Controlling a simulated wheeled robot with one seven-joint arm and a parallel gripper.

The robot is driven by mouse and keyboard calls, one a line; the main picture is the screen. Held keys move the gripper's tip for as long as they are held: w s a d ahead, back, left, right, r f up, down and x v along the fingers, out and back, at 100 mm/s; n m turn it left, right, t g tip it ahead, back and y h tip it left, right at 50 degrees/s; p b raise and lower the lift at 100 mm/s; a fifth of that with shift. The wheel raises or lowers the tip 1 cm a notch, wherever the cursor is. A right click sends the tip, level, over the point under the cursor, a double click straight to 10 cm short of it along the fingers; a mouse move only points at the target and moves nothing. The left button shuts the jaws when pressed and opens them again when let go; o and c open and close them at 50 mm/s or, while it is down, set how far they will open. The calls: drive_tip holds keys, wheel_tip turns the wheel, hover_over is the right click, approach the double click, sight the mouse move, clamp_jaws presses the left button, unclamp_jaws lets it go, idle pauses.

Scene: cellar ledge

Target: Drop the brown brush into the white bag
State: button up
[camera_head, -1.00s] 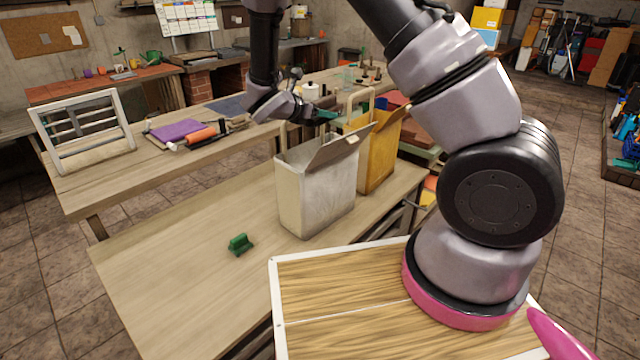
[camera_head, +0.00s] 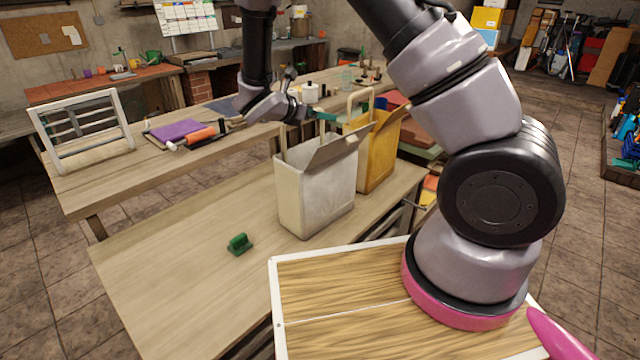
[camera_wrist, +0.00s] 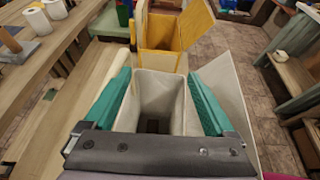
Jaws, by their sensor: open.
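The white bag (camera_head: 304,196) stands upright on the near bench, its flap raised on the right and a handle loop above it. My gripper (camera_head: 322,115) is above its mouth. In the wrist view, the teal fingers of my gripper (camera_wrist: 158,85) are wide apart, with nothing between them, and the open white bag (camera_wrist: 166,88) shows below and between them. A small dark brown thing (camera_wrist: 152,126) shows low inside the bag, partly hidden by my gripper's body. I cannot tell for sure that it is the brown brush. No brown brush is clear elsewhere.
A yellow bag (camera_head: 378,157) stands just behind the white one. A green brush-like thing (camera_head: 239,243) lies on the near bench (camera_head: 175,260), whose left part is mostly clear. The far bench holds a white frame (camera_head: 82,130), a purple item (camera_head: 179,131) and an orange roll (camera_head: 200,134).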

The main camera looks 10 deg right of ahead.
drive_tip(key=v, duration=0.9)
drive_tip(key=s+d+r+m+g+y, duration=0.65)
drive_tip(key=s+d+r+m, duration=0.45)
drive_tip(key=d+m, duration=0.4)
drive_tip(key=s+r+m+t+y, duration=0.5)
drive_tip(key=s+r+m, duration=0.5)
drive_tip(key=m, duration=0.5)
drive_tip(key=shift+s+a+r+y, duration=0.25)
drive_tip(key=shift+s+a+y, duration=0.25)
drive_tip(key=shift+s, duration=0.7)
